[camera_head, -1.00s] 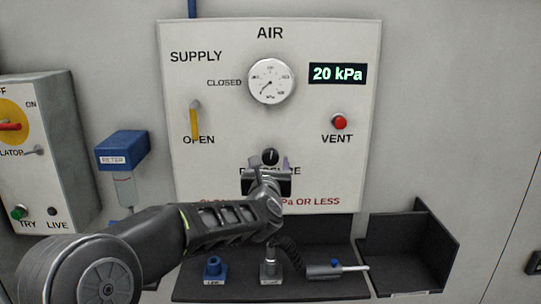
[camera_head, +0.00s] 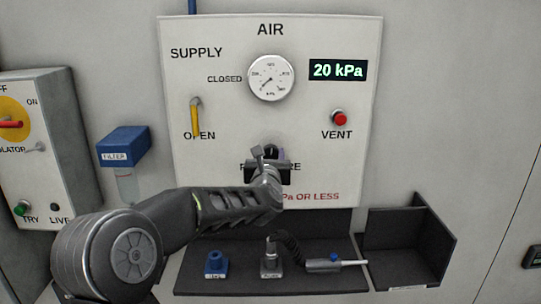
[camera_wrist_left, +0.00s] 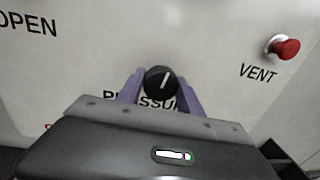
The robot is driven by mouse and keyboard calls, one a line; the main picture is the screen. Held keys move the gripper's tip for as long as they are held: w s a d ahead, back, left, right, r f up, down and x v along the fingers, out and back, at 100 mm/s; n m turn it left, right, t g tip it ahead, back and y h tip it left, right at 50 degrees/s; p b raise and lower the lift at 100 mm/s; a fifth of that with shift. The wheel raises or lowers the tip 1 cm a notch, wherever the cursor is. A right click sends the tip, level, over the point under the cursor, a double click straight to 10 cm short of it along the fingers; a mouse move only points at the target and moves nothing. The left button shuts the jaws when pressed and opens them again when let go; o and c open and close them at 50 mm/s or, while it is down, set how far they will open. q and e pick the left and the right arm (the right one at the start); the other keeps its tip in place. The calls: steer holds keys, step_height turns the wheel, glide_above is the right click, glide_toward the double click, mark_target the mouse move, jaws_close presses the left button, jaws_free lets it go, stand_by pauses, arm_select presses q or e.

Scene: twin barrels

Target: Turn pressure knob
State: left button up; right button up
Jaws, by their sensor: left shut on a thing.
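The black pressure knob (camera_wrist_left: 159,83) with a white pointer line sits on the white AIR panel (camera_head: 215,100). In the left wrist view the purple fingers of my left gripper (camera_wrist_left: 160,92) stand on either side of the knob, and the gripper is shut on it. The pointer line leans a little right of upright. In the head view my left gripper (camera_head: 270,154) covers most of the knob and the PRESSURE label. The digital readout (camera_head: 338,70) shows 20 kPa. The round gauge (camera_head: 271,78) is above the knob. My right gripper is not in view.
A yellow supply lever (camera_head: 195,118) points down to OPEN. A red vent button (camera_head: 339,117) is right of the knob. A black shelf (camera_head: 330,285) below holds a blue fitting (camera_head: 216,264) and a hose tool (camera_head: 323,265). A grey isolator box (camera_head: 60,130) stands left.

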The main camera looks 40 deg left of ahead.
arm_select(q)
steer(key=c, duration=0.6)
steer(key=shift+m+b, duration=0.3)
steer(key=shift+m, duration=0.1)
steer(key=shift+d+m+b, duration=0.1)
steer(key=shift+m+b, duration=0.4)
steer(key=shift+m, duration=0.3)
steer(key=shift+m+b, duration=0.35)
steer(key=shift+m, duration=0.85)
steer(key=m, duration=0.4)
steer(key=shift+g+p, duration=0.3)
steer(key=shift+g, duration=0.1)
steer(key=m+p, duration=0.1)
steer(key=m, duration=0.2)
steer(key=shift+m, duration=0.4)
steer(key=shift+f+m, duration=0.1)
steer(key=shift+m, duration=0.5)
